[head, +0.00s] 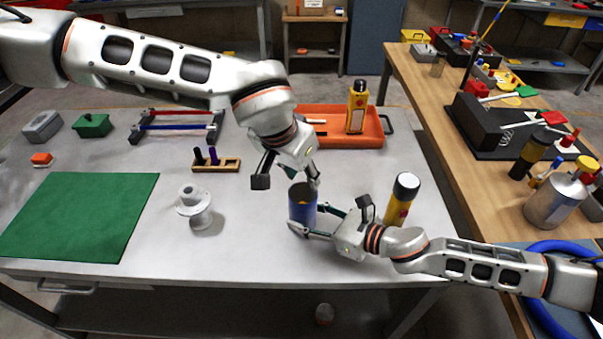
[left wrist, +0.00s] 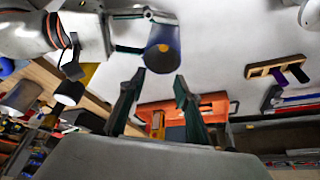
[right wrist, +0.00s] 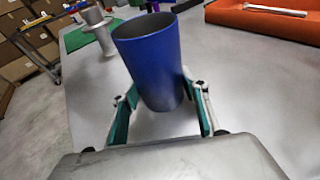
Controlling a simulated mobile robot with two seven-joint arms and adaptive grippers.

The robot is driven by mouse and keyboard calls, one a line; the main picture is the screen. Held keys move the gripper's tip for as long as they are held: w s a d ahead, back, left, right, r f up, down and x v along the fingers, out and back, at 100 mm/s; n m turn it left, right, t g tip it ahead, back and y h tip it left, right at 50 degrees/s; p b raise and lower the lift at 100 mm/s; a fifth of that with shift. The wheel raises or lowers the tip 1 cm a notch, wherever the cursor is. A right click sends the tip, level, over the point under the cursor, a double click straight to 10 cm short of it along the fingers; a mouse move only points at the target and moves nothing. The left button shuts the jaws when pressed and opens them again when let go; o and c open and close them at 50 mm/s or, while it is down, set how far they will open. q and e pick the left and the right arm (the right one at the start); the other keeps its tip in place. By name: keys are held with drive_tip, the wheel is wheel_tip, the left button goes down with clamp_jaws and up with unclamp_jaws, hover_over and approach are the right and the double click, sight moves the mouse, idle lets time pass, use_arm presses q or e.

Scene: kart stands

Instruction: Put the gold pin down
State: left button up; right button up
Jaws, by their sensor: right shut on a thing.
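A blue cup (head: 303,208) stands upright on the grey table, and something gold shows inside its mouth. The gold also shows in the left wrist view, where the cup (left wrist: 160,58) appears near the top; I cannot tell its full shape, and no other gold pin is visible. My right gripper (head: 306,222) is shut around the cup from the right side. In the right wrist view the cup (right wrist: 152,65) is between its fingers. My left gripper (head: 288,181) is just above and behind the cup, with fingers apart and nothing between them in the left wrist view (left wrist: 159,78).
A wooden holder (head: 230,166) with dark pins stands behind left. A grey spool (head: 194,209) and green mat (head: 75,215) are left. A yellow bottle (head: 400,200) stands close to my right wrist. An orange tray (head: 330,140) lies behind. Table between spool and cup is clear.

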use_arm(q)
drive_tip(key=shift+r, duration=0.1)
wheel_tip(320, 180, up, 7)
idle(0.6)
use_arm(e)
drive_tip(key=o, duration=1.1)
drive_tip(key=shift+d, duration=0.1)
